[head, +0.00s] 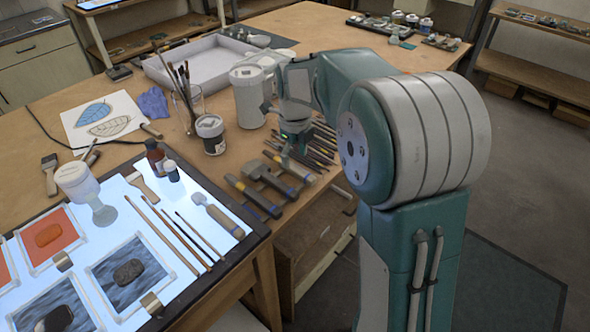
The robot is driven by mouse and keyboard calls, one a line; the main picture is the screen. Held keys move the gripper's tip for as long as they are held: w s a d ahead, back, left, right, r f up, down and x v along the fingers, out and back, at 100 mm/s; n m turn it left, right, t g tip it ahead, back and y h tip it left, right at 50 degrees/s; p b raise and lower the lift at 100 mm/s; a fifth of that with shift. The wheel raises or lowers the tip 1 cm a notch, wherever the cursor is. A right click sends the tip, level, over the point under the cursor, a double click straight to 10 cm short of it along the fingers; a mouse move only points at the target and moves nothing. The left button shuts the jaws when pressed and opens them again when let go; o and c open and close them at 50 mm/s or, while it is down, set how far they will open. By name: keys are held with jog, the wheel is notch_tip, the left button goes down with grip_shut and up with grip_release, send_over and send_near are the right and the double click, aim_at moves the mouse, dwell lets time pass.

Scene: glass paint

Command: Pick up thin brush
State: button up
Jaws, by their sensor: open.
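Several slender wooden-handled brushes lie side by side on the lit panel (125,189) at the lower left. The thinnest-looking brush (200,237) is the rightmost of the three long ones. Another slim brush (186,238) lies just left of it, and a thicker one (160,235) further left. I cannot tell for certain which is the thin brush. My gripper (290,151) is open, above the wooden table by a row of dark slim tools (318,150), well to the right of and beyond the panel brushes. Its fingertips are small and partly hidden.
A brown bottle (155,157), a jar (211,134) and a glass of upright brushes (190,105) stand behind. A white tray (205,65) is further back.

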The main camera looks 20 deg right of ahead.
aim_at(294, 167)
jog(key=f, duration=0.4)
jog(key=shift+w+f, duration=0.1)
jog(key=shift+w, duration=0.15)
grip_shut()
jog(key=shift+r, duration=0.55)
notch_tip(294, 167, up, 2)
jog(key=shift+r, duration=0.2)
jog(key=s+a+r, duration=0.3)
jog(key=s+r, duration=0.6)
jog(key=s, duration=0.4)
jog(key=shift+s+r, duration=0.3)
jog(key=shift+s, duration=0.1)
